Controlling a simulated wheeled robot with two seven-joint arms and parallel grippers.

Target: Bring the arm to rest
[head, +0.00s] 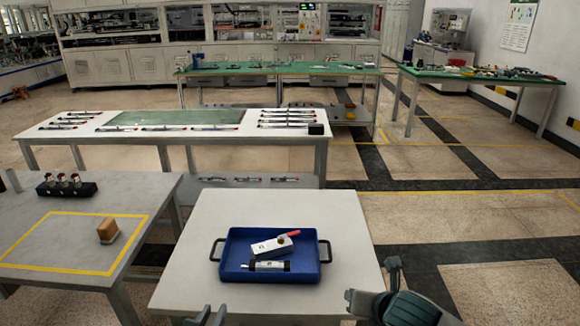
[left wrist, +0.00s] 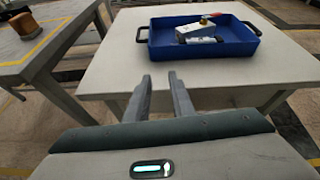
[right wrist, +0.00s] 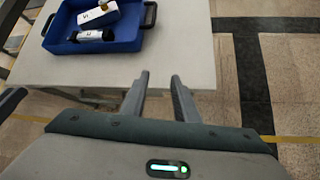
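My left gripper (head: 206,317) shows at the bottom edge of the head view, in front of the near table. In the left wrist view its two fingers (left wrist: 160,95) are apart with nothing between them. My right gripper (head: 372,284) is at the table's right front corner. In the right wrist view its fingers (right wrist: 160,95) are also apart and empty. Both grippers are clear of the blue tray (head: 228,276). The tray holds a white block-shaped device with a red-tipped lever (head: 268,246) and a black-and-white cylinder (head: 268,266).
The near grey table (head: 345,220) is bare around the tray. A left table (head: 165,190) carries a yellow-outlined area, a brown-topped block (head: 108,230) and a black holder (head: 66,188). Farther back, a white table (head: 230,146) bears several pen-like tools. Open floor lies to the right.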

